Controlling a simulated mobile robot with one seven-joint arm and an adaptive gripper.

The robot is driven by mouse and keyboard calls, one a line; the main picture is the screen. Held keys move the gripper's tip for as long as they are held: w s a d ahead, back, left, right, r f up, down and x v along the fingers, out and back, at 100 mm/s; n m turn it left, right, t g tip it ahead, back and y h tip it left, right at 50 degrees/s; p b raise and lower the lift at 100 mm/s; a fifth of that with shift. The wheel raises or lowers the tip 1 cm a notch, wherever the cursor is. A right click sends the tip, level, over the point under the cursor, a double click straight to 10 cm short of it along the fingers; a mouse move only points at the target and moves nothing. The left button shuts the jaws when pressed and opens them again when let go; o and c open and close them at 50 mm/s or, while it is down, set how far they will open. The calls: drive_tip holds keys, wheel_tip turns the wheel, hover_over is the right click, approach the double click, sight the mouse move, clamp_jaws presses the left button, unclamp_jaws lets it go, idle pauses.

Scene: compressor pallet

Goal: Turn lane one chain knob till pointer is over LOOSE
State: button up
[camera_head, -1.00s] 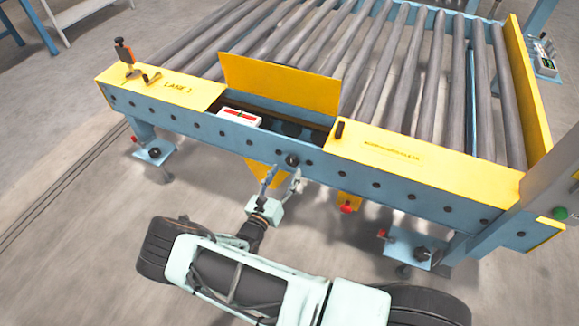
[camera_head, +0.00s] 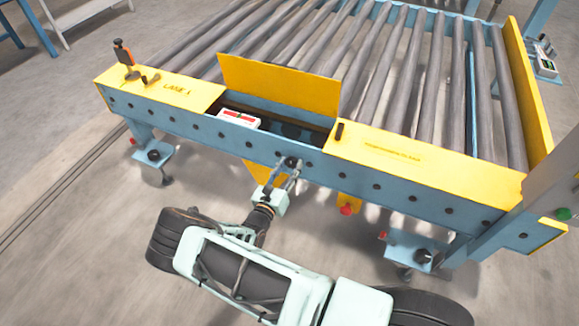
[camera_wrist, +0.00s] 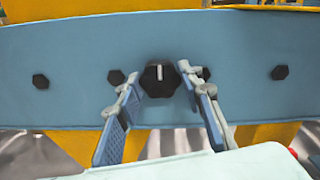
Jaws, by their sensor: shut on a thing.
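The black chain knob (camera_wrist: 160,79) sits on the blue side beam (camera_wrist: 230,35) of the conveyor. Its white pointer line (camera_wrist: 159,72) stands about straight up in the wrist view. No LOOSE lettering can be read in either view. My gripper (camera_wrist: 158,76) has its two fingers on the knob's left and right sides and is shut on it. In the head view, my gripper (camera_head: 287,168) is at the beam below the open yellow flap, and its fingers partly cover the knob (camera_head: 291,162).
Black bolt heads (camera_wrist: 280,72) line the beam beside the knob. A raised yellow flap (camera_head: 280,85) stands above an open bay holding a red-and-white item (camera_head: 239,118). A yellow bracket with a red button (camera_head: 346,210) hangs below the beam. The yellow LANE 1 cover (camera_head: 165,88) is at left.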

drive_tip(key=shift+n, duration=0.4)
drive_tip(key=shift+c, duration=0.4)
drive_tip(key=n, duration=0.4)
drive_tip(key=shift+n+b, duration=0.35)
drive_tip(key=shift+n, duration=0.05)
drive_tip(key=n, duration=0.5)
drive_tip(key=shift+f+b, duration=0.1)
drive_tip(key=shift+b, duration=0.25)
drive_tip(key=n, duration=0.5)
drive_tip(key=shift+n+b, duration=0.3)
drive_tip(key=shift+n, duration=0.1)
drive_tip(key=n, duration=0.5)
drive_tip(key=shift+n+b, duration=0.3)
drive_tip(key=shift+n, duration=0.1)
drive_tip(key=o, duration=1.2)
drive_tip(key=shift+c, duration=0.2)
